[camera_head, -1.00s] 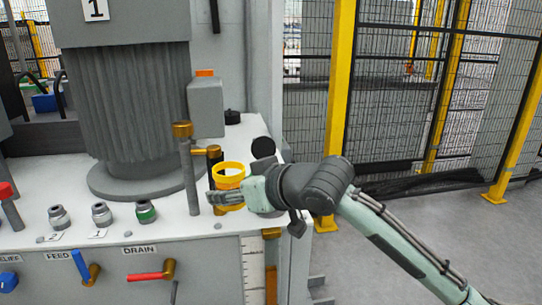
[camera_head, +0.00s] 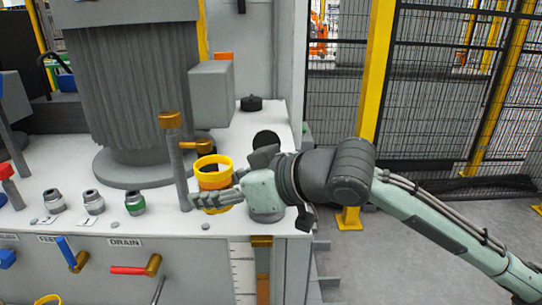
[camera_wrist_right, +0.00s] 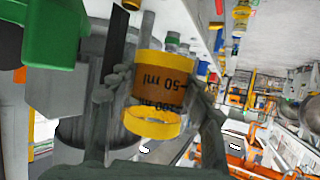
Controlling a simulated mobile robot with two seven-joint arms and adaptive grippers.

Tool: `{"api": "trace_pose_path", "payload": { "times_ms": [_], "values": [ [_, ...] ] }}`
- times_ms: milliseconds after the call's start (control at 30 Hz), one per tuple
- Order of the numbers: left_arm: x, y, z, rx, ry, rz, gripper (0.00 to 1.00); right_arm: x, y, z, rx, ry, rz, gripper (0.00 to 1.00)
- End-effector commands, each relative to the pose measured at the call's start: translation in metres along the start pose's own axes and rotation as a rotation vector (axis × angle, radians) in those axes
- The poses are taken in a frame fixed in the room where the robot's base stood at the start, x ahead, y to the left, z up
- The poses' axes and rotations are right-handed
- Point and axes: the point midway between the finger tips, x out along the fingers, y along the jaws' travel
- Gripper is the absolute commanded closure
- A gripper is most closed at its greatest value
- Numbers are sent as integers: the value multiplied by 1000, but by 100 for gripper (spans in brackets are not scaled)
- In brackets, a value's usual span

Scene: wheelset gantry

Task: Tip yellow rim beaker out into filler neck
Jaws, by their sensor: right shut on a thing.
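The yellow rim beaker (camera_head: 213,172) stands upright in my right gripper (camera_head: 217,198), over the white machine top. In the right wrist view the beaker (camera_wrist_right: 163,88) shows its yellow rim, brown contents and ml marks, with the fingers of my right gripper (camera_wrist_right: 155,105) on both sides of it. A round black opening or disc (camera_head: 266,140), possibly the filler neck, lies in the top to the right of the beaker and behind my wrist. I cannot tell for sure that it is the neck. My left gripper is not in view.
A large ribbed motor (camera_head: 140,80) is behind. A black cap (camera_head: 251,103) lies at the back. Several couplings line the front, including a green-banded one (camera_head: 135,202).

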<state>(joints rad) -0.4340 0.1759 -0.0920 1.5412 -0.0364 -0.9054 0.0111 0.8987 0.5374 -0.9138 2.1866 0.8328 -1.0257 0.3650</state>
Motion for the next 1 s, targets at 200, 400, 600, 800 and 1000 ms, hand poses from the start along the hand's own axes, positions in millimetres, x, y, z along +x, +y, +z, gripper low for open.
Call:
{"api": "trace_pose_path", "payload": {
  "times_ms": [200,400,600,800,1000],
  "values": [
    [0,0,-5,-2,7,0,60,-2,-4,1,-7,1,-13,83],
    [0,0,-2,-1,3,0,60,-2,-5,1,-7,1,-13,83],
    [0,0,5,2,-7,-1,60,-3,-3,-1,11,3,-21,83],
    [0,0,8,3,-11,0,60,-7,2,-8,72,14,-49,83],
    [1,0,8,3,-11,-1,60,-13,8,-19,161,29,-92,83]
  ]
}}
